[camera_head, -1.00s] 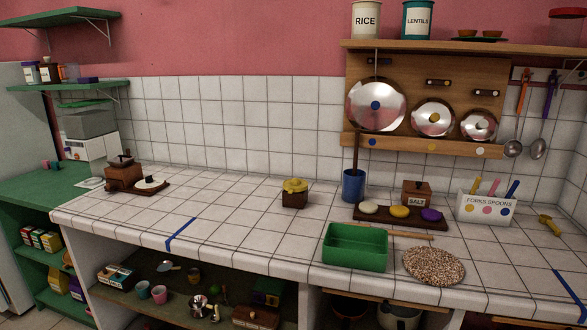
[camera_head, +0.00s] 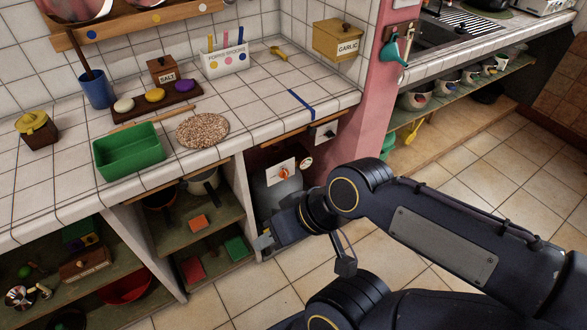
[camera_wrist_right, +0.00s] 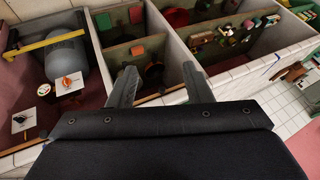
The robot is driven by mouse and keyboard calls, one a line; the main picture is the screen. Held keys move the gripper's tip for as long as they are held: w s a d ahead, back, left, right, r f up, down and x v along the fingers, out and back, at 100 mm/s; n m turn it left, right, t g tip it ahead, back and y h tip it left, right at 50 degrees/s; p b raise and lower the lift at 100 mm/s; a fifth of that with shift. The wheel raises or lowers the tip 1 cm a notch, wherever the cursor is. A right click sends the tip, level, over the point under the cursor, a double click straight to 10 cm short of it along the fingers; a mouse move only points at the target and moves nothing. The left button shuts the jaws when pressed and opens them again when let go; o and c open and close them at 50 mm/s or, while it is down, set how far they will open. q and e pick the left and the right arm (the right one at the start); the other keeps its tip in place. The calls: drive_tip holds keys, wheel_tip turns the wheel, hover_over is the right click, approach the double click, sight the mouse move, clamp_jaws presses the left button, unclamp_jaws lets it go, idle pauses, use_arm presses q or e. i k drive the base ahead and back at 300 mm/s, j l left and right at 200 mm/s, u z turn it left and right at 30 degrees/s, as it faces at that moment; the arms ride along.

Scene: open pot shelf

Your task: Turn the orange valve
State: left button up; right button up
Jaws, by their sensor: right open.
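The orange valve (camera_head: 284,173) is a small orange handle on a white plate in the open bay under the counter's right end. It also shows at the left of the right wrist view (camera_wrist_right: 67,82). My right gripper (camera_wrist_right: 160,78) is open and empty, its two fingers apart. In the head view the right arm comes in from the right, and its hand is in front of and below the valve, apart from it. The hand hides the lower part of the bay. My left gripper is not in view.
A grey gas cylinder (camera_wrist_right: 70,56) stands behind the valve. A round gauge (camera_head: 306,162) and a switch plate (camera_head: 326,133) are close by. A divider wall (camera_head: 243,200) separates the bay from shelves with pots. Open tiled floor (camera_head: 420,250) lies to the right.

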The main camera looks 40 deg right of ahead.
sight(284, 174)
drive_tip(key=z, duration=1.35)
